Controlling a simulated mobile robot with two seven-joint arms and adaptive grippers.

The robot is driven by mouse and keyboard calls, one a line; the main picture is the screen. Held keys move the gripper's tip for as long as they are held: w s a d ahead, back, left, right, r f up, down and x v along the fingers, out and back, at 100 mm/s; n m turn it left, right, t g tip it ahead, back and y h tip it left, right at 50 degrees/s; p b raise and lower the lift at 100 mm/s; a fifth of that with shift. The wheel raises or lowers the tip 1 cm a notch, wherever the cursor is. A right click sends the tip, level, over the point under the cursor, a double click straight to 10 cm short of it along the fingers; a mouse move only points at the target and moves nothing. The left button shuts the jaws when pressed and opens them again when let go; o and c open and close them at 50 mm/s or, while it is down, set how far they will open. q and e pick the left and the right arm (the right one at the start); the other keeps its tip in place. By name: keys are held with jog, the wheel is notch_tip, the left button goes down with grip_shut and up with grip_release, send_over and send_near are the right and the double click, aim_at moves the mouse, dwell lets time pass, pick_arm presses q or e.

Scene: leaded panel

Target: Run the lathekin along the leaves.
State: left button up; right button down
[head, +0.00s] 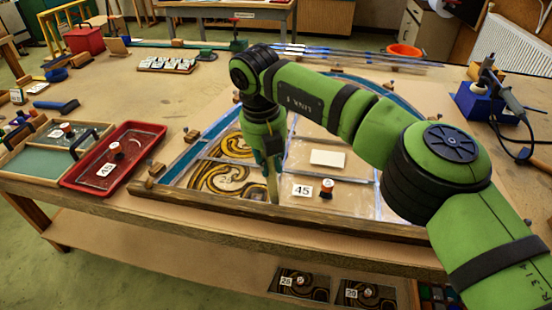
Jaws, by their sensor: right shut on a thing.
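The leaded panel (336,188) lies on the bench, with clear panes, swirled amber and brown panes (220,178) and grey lead strips between them. My right gripper (269,155) points down over the panel's middle and is shut on the lathekin (273,187), a slim tan stick held nearly upright. The stick's lower end is at the panel near the front wooden batten, beside the swirled pane. Whether it touches a lead leaf I cannot tell. My arm hides part of the panel's far side. My left gripper is out of view.
A card marked 45 (302,191), a small red-and-white knob (327,190) and a blank white card (327,158) lie on the panel. A red tray (122,150) is to the left. A soldering iron stand (478,103) is at right.

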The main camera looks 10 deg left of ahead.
dwell(0.3)
jog(key=shift+r+p, duration=1.65)
jog(key=shift+r, duration=0.9)
jog(key=shift+a+f, duration=0.1)
